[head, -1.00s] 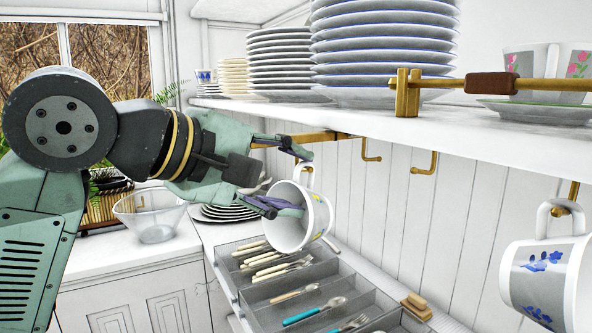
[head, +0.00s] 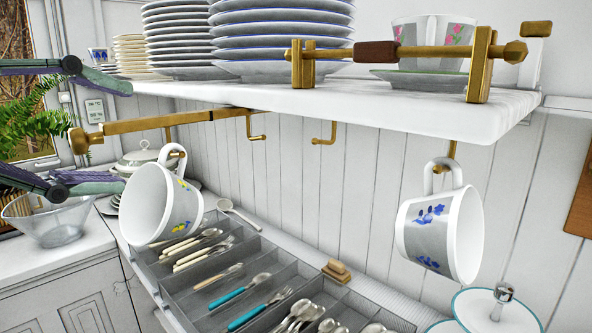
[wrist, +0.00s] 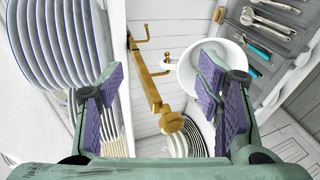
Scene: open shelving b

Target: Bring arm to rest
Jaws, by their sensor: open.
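The white mug (wrist: 236,60) is partly hidden behind the right finger there. Whether finger and mug touch is unclear.
A second mug with blue flowers (head: 440,230) hangs at the right. The shelf (head: 400,112) above carries plate stacks (head: 280,40) and a cup. A grey cutlery tray (head: 260,262) lies below. A glass bowl (head: 50,220) stands on the left counter.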

